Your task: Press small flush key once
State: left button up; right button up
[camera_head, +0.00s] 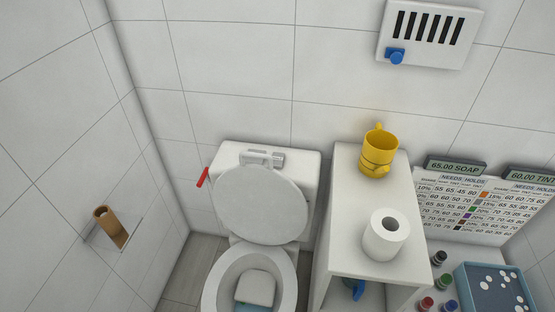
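The white toilet stands with its lid (262,205) raised against the tank (300,165). A grey flush plate (278,159) sits on top of the tank, with a lighter raised part at its left. The small and large keys are too small to tell apart with certainty. The upper edge of the raised lid lies just in front of the plate. Neither of my grippers is in view.
A red handle (202,178) is left of the tank. A white cabinet (345,210) at the right holds a yellow cup (380,148) and a paper roll (386,238). A brown cardboard tube (112,227) is on the left wall. A wall vent (432,33) has a blue knob (396,57).

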aim_at(279, 158)
jog(key=i+l, duration=0.1)
jog(key=l, duration=0.4)
jog(key=l+u, duration=0.2)
jog(key=u, duration=1.5)
